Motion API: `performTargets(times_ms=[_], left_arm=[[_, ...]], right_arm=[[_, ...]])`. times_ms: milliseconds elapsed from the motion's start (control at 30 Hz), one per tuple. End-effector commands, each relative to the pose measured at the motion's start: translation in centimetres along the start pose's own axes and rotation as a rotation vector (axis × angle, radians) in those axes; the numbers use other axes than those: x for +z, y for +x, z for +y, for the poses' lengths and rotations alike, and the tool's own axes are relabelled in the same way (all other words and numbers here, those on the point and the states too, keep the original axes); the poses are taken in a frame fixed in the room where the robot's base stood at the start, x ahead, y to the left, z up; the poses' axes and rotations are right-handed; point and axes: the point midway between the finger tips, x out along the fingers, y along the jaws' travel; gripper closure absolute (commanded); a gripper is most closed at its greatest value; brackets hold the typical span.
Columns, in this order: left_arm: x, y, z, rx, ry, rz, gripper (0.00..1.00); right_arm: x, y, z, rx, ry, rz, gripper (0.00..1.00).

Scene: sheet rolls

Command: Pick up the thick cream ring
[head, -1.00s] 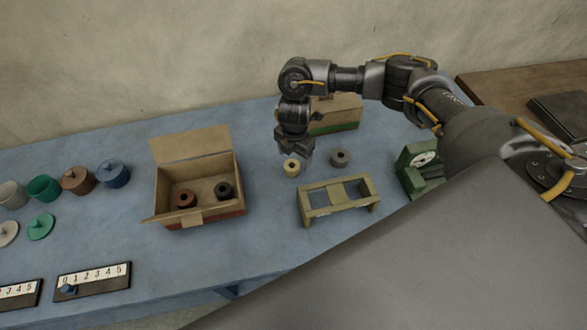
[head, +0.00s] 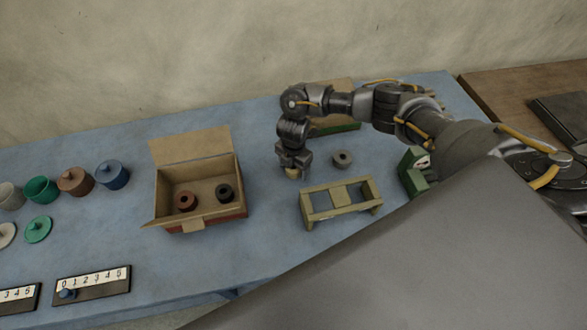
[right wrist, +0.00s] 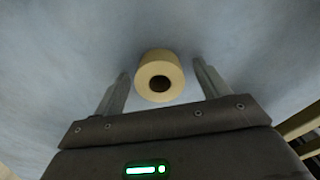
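The thick cream ring (right wrist: 151,69) stands on the blue table, its hole facing up, in the right wrist view. In the head view the cream ring (head: 292,174) is mostly hidden under my right gripper (head: 294,167). In the right wrist view my right gripper (right wrist: 160,88) is open, with one finger on each side of the ring. A gap shows between the ring and each finger. My left gripper is not in view.
A grey ring (head: 343,159) lies just right of my right gripper. A wooden stand (head: 341,201) is in front. An open cardboard box (head: 196,154) holding a brown and a black ring is to the left. A green scale (head: 413,172) is at right.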

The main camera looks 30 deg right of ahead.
Motion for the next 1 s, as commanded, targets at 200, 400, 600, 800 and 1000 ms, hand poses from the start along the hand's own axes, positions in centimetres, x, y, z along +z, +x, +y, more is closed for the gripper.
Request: performTargets(times_ms=[200,400,600,800,1000], left_arm=[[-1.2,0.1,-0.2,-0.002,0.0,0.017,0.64],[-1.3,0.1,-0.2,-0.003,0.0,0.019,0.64],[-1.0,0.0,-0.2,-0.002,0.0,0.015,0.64],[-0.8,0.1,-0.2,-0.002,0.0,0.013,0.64],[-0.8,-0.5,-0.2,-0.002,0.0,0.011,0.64]], right_arm=[[0.0,0.0,0.0,0.0,0.0,0.0,0.53],[0.0,-0.1,0.0,0.0,0.001,0.0,0.75],[0.0,-0.1,0.0,0.0,0.001,0.0,0.75],[0.0,-1.2,0.1,0.003,-0.001,0.002,0.75],[-0.7,-4.7,-0.5,0.004,-0.006,0.0,0.75]])
